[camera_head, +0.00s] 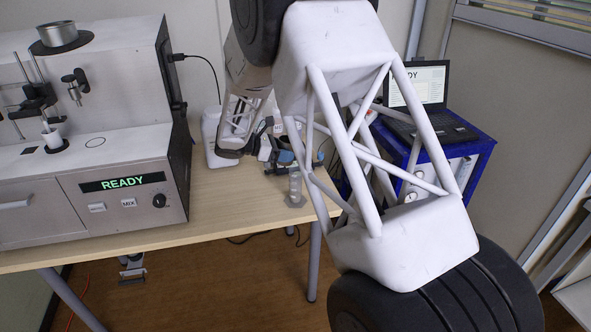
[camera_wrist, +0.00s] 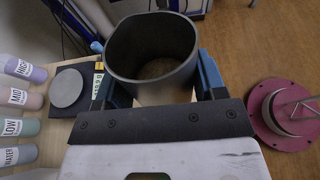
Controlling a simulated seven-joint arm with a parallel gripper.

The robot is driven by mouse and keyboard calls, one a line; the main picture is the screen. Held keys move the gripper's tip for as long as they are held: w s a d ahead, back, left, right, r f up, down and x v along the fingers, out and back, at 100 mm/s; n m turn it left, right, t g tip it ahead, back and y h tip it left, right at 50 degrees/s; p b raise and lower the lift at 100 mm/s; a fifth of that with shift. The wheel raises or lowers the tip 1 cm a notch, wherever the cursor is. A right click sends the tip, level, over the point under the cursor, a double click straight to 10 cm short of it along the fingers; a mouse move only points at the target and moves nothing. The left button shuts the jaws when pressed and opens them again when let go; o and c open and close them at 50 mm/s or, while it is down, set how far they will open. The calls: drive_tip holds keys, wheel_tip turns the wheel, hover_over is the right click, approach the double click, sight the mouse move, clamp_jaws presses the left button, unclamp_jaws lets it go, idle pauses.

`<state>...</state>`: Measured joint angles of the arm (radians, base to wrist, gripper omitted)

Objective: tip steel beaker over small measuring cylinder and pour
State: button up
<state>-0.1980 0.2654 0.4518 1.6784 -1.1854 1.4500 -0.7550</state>
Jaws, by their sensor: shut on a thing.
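The steel beaker (camera_wrist: 151,48) is between the two blue fingers of my gripper (camera_wrist: 157,75) in the wrist view. My gripper is shut on it. Its wide mouth faces the wrist camera, and a brownish patch shows at the bottom inside; I cannot tell what it is. In the head view my gripper (camera_head: 284,152) is over the table's right end, and the beaker is mostly hidden there. The small measuring cylinder (camera_head: 295,187) is clear and stands upright on the table, just below my gripper in the picture. It cannot be made out in the wrist view.
The analyser (camera_head: 120,203) reads READY on the table's left. A white bottle (camera_head: 212,137) stands behind my gripper. The laptop (camera_head: 425,100) is on a blue cabinet at right. The wrist view shows several labelled bottles (camera_wrist: 18,98), a dark plate with grey disc (camera_wrist: 67,88) and a pink round base (camera_wrist: 262,125).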

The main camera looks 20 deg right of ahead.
drive_tip(key=shift+r, duration=0.7)
drive_tip(key=shift+f, duration=1.55)
drive_tip(key=shift+a+y, duration=0.2)
drive_tip(key=shift+y, duration=0.4)
drive_tip(key=shift+f, duration=0.1)
drive_tip(key=shift+w+d, duration=0.1)
